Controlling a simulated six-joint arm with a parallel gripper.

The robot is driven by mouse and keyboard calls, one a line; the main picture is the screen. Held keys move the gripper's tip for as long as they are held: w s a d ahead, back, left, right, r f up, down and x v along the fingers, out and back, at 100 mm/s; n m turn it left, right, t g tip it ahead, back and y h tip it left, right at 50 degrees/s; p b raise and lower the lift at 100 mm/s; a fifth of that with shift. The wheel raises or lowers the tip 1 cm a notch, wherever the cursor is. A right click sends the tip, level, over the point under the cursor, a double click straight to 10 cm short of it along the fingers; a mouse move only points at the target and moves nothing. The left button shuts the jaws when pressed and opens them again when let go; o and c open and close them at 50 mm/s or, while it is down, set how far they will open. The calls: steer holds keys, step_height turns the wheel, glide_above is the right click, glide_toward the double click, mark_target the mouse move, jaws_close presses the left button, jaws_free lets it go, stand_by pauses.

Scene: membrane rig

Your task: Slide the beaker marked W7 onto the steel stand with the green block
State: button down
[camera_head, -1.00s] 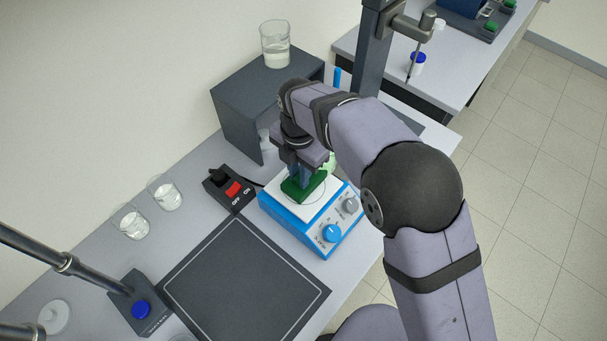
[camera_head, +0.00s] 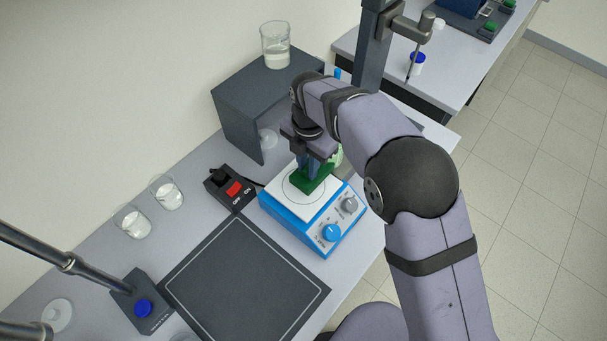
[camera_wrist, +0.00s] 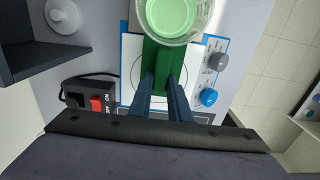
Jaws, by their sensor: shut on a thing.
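My gripper (camera_head: 308,167) is shut on the green block (camera_head: 312,185), low over the white top of the blue hotplate (camera_head: 300,240). In the wrist view the fingers (camera_wrist: 161,84) grip the block (camera_wrist: 153,60), whose far end meets or nearly meets a glass beaker (camera_wrist: 174,14) of pale green liquid. The beaker is at the plate's far edge, cut off by the picture's top. In the head view only a sliver of the beaker (camera_head: 337,158) shows past my gripper. No W7 mark is readable. I cannot make out the steel stand.
A dark shelf box (camera_head: 265,95) with a beaker (camera_head: 275,45) on top stands behind left. A switch box (camera_head: 230,190) sits left of the hotplate. Two beakers (camera_head: 167,193) (camera_head: 132,222) stand by the wall. A dark mat (camera_head: 245,280) lies in front.

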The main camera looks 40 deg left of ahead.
steer(key=shift+w, duration=0.5)
stand_by(0.3)
steer(key=shift+w+p, duration=0.65)
steer(key=shift+w, duration=0.8)
steer(key=shift+s, duration=1.8)
steer(key=shift+r, duration=0.15)
step_height(320, 180, up, 3)
steer(key=shift+f+p, duration=0.15)
steer(key=shift+p, duration=0.75)
step_height(320, 180, up, 8)
